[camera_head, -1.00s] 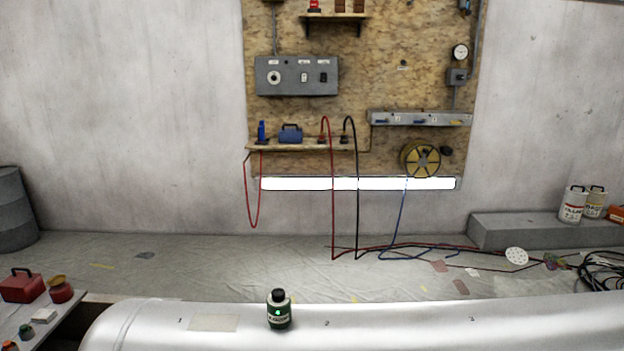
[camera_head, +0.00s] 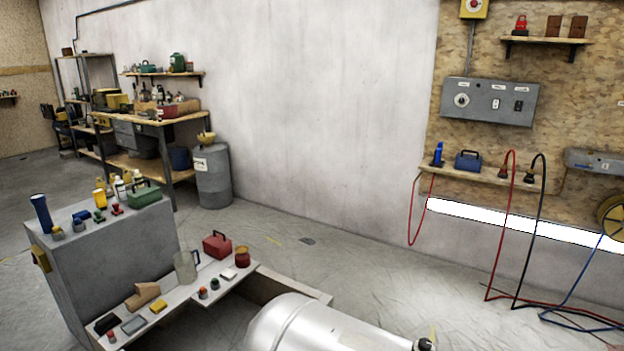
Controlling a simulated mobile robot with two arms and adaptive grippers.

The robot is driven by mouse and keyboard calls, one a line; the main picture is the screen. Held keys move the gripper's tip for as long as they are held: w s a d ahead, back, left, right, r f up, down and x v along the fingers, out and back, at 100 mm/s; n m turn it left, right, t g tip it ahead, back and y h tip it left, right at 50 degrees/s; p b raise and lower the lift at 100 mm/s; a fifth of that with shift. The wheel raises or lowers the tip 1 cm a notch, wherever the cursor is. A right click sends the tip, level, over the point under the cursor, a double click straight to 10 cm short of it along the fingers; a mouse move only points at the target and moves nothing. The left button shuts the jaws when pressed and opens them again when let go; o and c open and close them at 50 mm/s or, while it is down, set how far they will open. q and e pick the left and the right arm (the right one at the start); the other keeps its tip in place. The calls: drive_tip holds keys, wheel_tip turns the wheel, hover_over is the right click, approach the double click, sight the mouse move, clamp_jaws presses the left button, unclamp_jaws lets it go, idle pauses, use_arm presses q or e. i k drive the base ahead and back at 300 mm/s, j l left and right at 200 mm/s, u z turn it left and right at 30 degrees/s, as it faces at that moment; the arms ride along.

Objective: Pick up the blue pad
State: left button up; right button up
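I cannot make out a clearly blue pad. A flat grey-blue block (camera_head: 133,325) lies on the low white bench (camera_head: 182,298) at the lower left, between a dark block (camera_head: 105,324) and a yellow block (camera_head: 158,306). It is small, and I cannot tell if it is the pad. A white block (camera_head: 228,274) lies farther right on the same bench. Neither of my grippers is in view.
A grey cabinet (camera_head: 100,262) with bottles and a blue cylinder (camera_head: 41,212) on top stands behind the bench. A silver tank (camera_head: 310,328) is right of it. A red box (camera_head: 217,245) and a jug (camera_head: 186,267) stand on the bench.

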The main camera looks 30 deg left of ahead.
sight(84, 214)
drive_tip(key=u, duration=2.35)
drive_tip(key=z, duration=1.25)
drive_tip(key=u, duration=1.25)
drive_tip(key=i+j, duration=0.15)
drive_tip(key=i, duration=0.25)
drive_tip(key=i+j, duration=0.2)
drive_tip(key=i, duration=0.15)
drive_tip(key=i+j, duration=0.15)
drive_tip(key=i, duration=0.25)
